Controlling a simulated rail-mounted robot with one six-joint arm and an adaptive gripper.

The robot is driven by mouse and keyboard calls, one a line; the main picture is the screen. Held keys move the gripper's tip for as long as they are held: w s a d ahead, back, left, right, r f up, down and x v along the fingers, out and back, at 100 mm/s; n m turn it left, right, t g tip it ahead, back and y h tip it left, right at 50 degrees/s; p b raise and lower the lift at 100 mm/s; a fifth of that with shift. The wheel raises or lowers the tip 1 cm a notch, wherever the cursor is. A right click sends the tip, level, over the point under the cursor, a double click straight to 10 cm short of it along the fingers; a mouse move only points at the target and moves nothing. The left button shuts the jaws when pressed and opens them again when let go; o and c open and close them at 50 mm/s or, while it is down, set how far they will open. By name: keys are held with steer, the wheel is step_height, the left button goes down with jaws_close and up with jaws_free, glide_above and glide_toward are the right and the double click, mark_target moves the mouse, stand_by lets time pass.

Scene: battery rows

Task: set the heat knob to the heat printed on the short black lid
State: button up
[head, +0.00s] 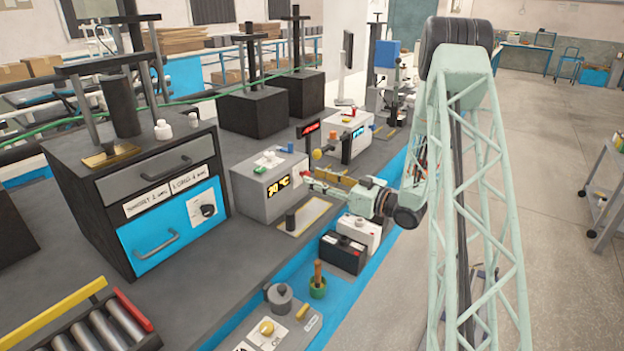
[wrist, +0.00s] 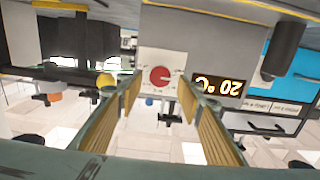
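The heat knob (wrist: 160,77) is a red round knob on a white dial in the wrist view. The grey heater box (head: 262,203) has a display (head: 279,185) reading 20 °C; the display (wrist: 218,86) shows upside down in the wrist view. My gripper (head: 312,181) is at the box's front face in the head view. In the wrist view my gripper (wrist: 160,87) is open, with its tan-padded fingers on either side of the knob and a gap visible to each. A short black box with a dark top (head: 343,253) stands at the bench front; its print is not legible.
A white box (head: 359,231) stands beside the black one. A second white machine (head: 348,133) with a red display is behind. A drawer unit (head: 150,180) stands at left.

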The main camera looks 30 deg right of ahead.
steer(key=shift+x, duration=0.95)
steer(key=shift+c, duration=0.2)
steer(key=c, duration=0.8)
